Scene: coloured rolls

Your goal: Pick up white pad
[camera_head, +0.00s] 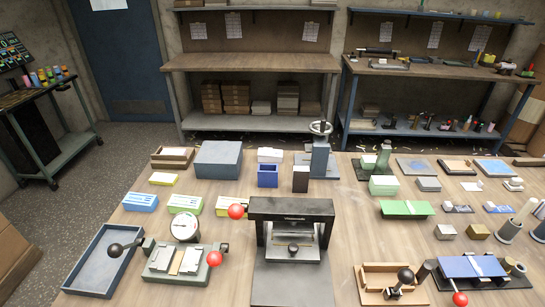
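I cannot tell for sure which thing is the white pad. A flat white piece (472,186) lies on the right side of the wooden table. Near it is a small whitish block (513,184). A white block or stack (270,155) sits at the back middle, behind a blue box (267,176). My gripper is not in view.
The wooden table (220,235) is crowded. A black press (291,222) stands at the front middle, and a grey press (320,155) stands behind. A blue-grey tray (97,262) is at front left. Shelved benches (250,63) line the back wall.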

